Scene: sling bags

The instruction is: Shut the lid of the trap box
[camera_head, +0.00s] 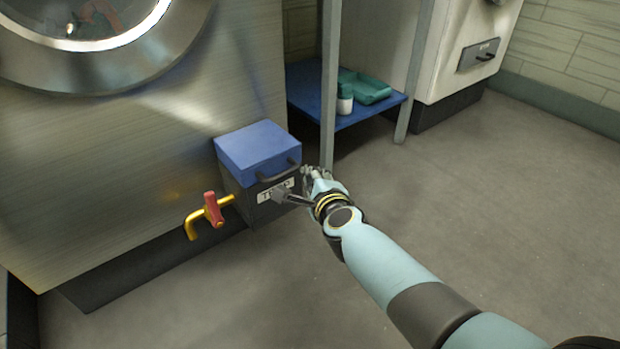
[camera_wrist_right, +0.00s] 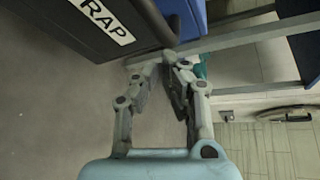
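The trap box (camera_head: 234,195) is a dark box low on the front of the metal machine, with a white label on its front. Its blue lid (camera_head: 257,147) lies over the top and looks down on the body; a small gap cannot be ruled out. A dark handle (camera_head: 278,170) is on the lid's front. My right gripper (camera_head: 293,184) is at the box's front right, below the handle, its fingers partly apart with nothing seen between them. In the right wrist view, the gripper (camera_wrist_right: 161,78) is beside the box's dark front (camera_wrist_right: 60,38); contact is unclear. My left gripper is out of view.
A yellow pipe with a red valve handle (camera_head: 213,210) sticks out left of the box. The floor at right is clear.

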